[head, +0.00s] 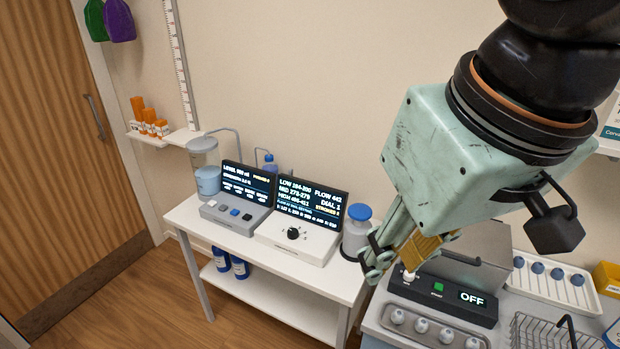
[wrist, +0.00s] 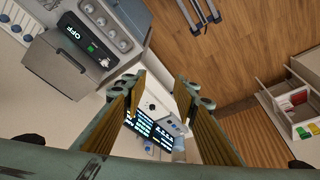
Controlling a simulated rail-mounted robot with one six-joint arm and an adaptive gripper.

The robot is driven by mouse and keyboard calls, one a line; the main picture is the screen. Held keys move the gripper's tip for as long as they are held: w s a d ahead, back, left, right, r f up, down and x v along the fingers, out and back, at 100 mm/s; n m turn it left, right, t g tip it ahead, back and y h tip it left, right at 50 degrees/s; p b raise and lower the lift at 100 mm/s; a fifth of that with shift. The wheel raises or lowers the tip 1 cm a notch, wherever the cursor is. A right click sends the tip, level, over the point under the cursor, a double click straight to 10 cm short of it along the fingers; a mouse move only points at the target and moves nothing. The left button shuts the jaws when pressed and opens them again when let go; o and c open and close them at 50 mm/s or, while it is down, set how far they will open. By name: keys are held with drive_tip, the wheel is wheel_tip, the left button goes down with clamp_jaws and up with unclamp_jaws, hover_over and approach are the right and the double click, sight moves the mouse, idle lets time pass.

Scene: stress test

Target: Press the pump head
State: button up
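A grey canister with a round blue top (head: 358,213) stands at the right end of the white table in the head view; the blue top looks like the pump head. A box with a black dial (head: 293,233) and a lit screen (head: 310,203) stands left of it, reading DIAL 1 and STROKES, whose number is too small to tell. My gripper (head: 375,265) is in front of and right of the canister, overlapping its lower right side in the picture. In the wrist view my gripper (wrist: 160,88) is open and empty. I cannot clearly make out the canister there.
A black control box showing OFF (head: 440,290) stands close below my gripper. A rack with blue-topped items (head: 540,283) is at right.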

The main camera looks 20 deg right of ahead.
drive_tip(key=shift+w+r, duration=0.2)
drive_tip(key=shift+w, duration=0.2)
drive_tip(key=c, duration=0.8)
drive_tip(key=shift+w+d+r+p, duration=0.2)
drive_tip(key=shift+w+p, duration=0.15)
drive_tip(key=shift+w, duration=0.25)
clamp_jaws()
drive_tip(key=w+d+m+g+p, duration=0.1)
drive_tip(key=w+d+m+p, duration=0.25)
drive_tip(key=w, duration=0.85)
drive_tip(key=w+d+m+g+p, duration=0.1)
drive_tip(key=w+d+m+p, duration=0.2)
drive_tip(key=w, duration=0.9)
drive_tip(key=w+d+f+m+p, duration=0.2)
drive_tip(key=w+d+f+p, duration=0.3)
drive_tip(key=w+d+f, duration=0.8)
drive_tip(key=shift+w+d+f+m+g, duration=0.35)
drive_tip(key=shift+w+f, duration=0.5)
drive_tip(key=shift+w, duration=0.8)
drive_tip(key=shift+a, duration=0.1)
